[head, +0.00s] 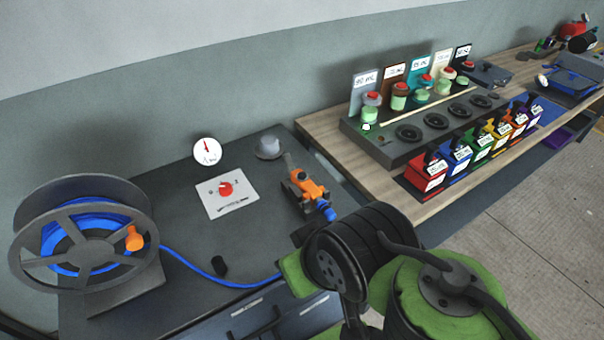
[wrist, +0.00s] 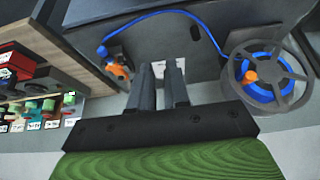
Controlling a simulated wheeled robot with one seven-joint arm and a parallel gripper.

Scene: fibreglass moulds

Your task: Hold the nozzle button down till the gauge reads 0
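The nozzle (head: 308,191) is an orange and dark body with a blue end, lying at the right of the dark bench; in the wrist view it (wrist: 118,68) is left of my fingers. Its button cannot be made out. The gauge (head: 207,151) is a white round dial at the back, its red needle pointing roughly straight up; its numbers are too small to read. My gripper (wrist: 160,68) is open by a narrow gap, with nothing between the fingers, and does not appear to touch the nozzle.
A hose reel (head: 85,240) with blue hose (head: 205,271) stands left; the hose runs behind my arm. A white plate (head: 216,204) with a red knob (head: 226,188) and a grey domed thing (head: 269,147) are on the bench. A wooden table (head: 335,134) with bottles and coloured bins stands right.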

